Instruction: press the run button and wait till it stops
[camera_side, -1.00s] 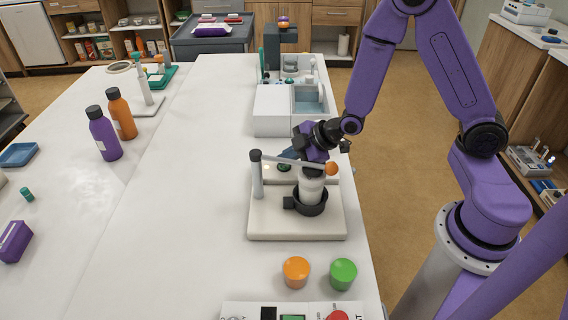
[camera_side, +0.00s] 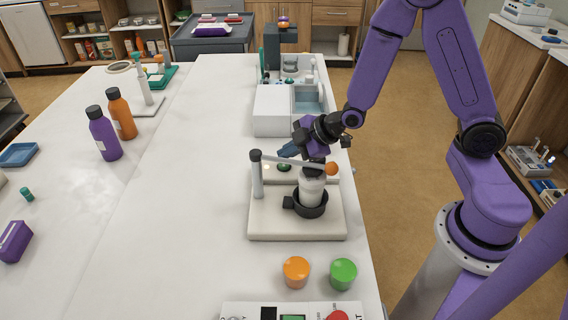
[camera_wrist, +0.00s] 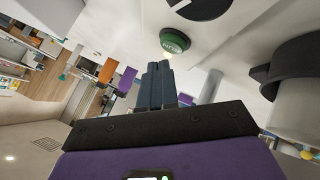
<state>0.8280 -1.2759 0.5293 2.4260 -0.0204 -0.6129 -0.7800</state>
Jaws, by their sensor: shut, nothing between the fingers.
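The green button (camera_side: 284,167) sits on the pale base plate (camera_side: 265,226) of a small device, behind its cup. In the wrist view the green button (camera_wrist: 175,41), with white lettering, is just beyond my fingertips. My gripper (camera_side: 284,153) is shut and empty, tilted above the button; a gap shows between them in the side view. In the wrist view the closed gripper (camera_wrist: 157,65) points at the button without covering it. A small lit spot (camera_side: 266,167) shows left of the button.
The grey post (camera_side: 257,175) and the black holder (camera_side: 309,205) stand close to the button. An orange cap (camera_side: 296,271) and a green cap (camera_side: 343,273) are in front. A white-and-blue unit (camera_side: 272,110) stands behind.

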